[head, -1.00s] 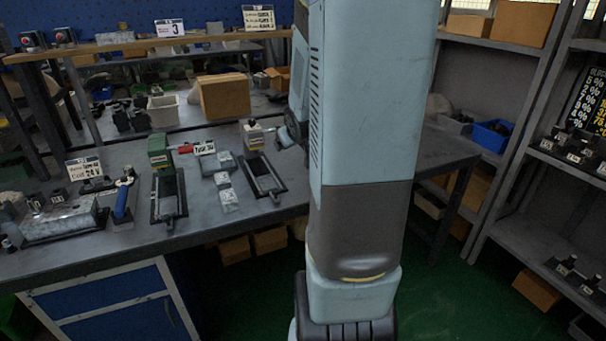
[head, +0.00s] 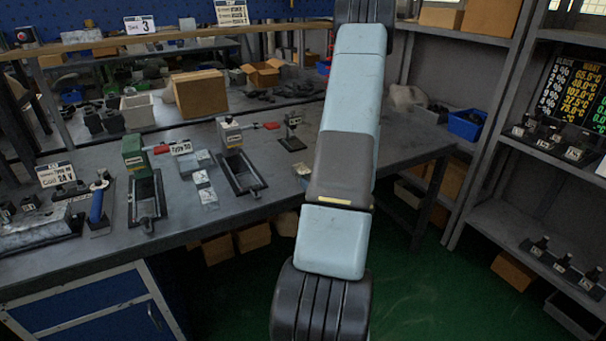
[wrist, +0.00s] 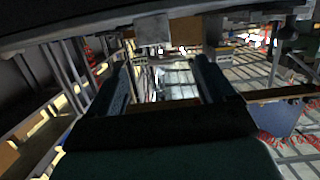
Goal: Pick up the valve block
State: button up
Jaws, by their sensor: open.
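Several blocks lie on the workbench in the head view, and I cannot tell for certain which is the valve block. A silvery block (head: 38,230) sits in a fixture at the far left. In the head view the gripper is out of sight; only my arm shows, rising over the bench's right part.
Two black framed fixtures (head: 146,203) (head: 241,174) stand on the bench. A small black stand (head: 292,136) is to their right. A cardboard box (head: 200,94) sits behind. Shelves (head: 545,140) with black devices stand at right. The bench's right end looks largely clear.

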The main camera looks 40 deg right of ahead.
jog(key=s, duration=0.1)
send_near(302, 168)
jog(key=shift+m, duration=0.3)
jog(key=x, duration=0.2)
jog(key=f+x, duration=0.1)
jog(key=x, duration=0.2)
jog(key=shift+s+a+r, duration=0.1)
jog(key=shift+a, duration=0.05)
jog(key=shift+x, duration=2.6)
jog(key=shift+s, duration=0.1)
jog(key=shift+c, duration=0.2)
jog(key=c, duration=1.3)
jog(key=shift+c, duration=0.2)
